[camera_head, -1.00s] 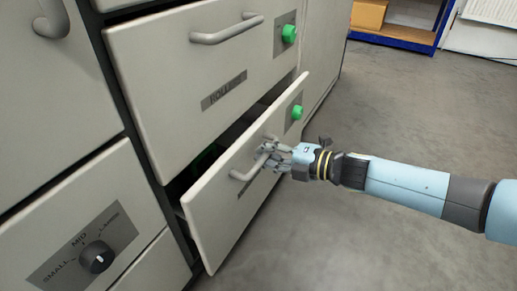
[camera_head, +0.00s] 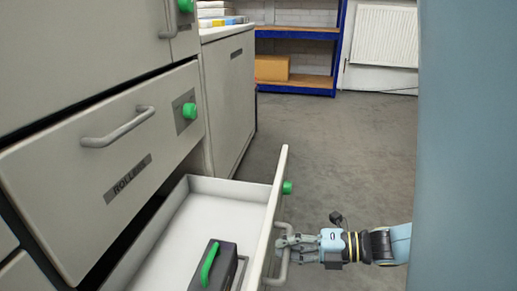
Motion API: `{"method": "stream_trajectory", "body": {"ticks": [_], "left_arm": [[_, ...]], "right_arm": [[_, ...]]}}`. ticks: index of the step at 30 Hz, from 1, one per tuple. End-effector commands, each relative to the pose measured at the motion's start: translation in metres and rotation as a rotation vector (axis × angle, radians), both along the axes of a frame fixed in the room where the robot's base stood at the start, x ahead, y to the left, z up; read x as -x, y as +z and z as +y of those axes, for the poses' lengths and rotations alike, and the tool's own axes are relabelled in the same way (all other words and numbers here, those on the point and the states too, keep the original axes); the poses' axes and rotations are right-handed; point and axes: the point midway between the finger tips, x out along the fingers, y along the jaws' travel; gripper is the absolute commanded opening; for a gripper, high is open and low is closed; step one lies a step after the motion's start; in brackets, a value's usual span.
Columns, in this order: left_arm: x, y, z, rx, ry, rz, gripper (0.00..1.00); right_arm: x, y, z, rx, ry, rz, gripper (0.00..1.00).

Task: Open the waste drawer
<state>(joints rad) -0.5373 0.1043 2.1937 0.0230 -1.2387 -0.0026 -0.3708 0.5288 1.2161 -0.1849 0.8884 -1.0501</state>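The lower drawer (camera_head: 240,189) stands well open, and its pale inside shows. No name label is visible on it, so I cannot tell from its front whether it is the waste drawer. Its grey bar handle (camera_head: 284,270) is on the front, seen nearly edge-on, with a green knob (camera_head: 287,187) beyond it. My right gripper (camera_head: 285,244) is at this handle, its fingers closed around the bar as far as I can see. A dark box with a green handle (camera_head: 211,262) lies in the drawer. My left gripper is out of view.
The drawer above, labelled ROLLERS (camera_head: 128,178), is shut or nearly so, with a grey handle (camera_head: 118,128) and green knob. A cabinet (camera_head: 230,100) stands beyond. A blue-framed shelf (camera_head: 295,91) with a cardboard box is at the back. Grey floor (camera_head: 335,150) is clear between.

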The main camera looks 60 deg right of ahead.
Motion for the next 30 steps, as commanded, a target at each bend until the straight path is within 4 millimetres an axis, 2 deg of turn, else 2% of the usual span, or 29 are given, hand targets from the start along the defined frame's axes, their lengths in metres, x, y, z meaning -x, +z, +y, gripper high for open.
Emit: {"method": "stream_trajectory", "body": {"ticks": [3,9,22,30], "left_arm": [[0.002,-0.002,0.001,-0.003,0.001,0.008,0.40],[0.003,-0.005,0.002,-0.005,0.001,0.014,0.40],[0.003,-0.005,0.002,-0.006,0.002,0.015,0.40],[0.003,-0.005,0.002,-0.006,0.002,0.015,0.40]], "right_arm": [[0.013,0.002,-0.006,-0.001,0.001,-0.005,0.00],[0.025,0.002,-0.011,-0.001,0.002,-0.006,0.00],[0.028,0.002,-0.012,-0.001,0.002,-0.007,0.00],[0.028,0.001,-0.012,-0.001,0.002,-0.004,0.37]]}}
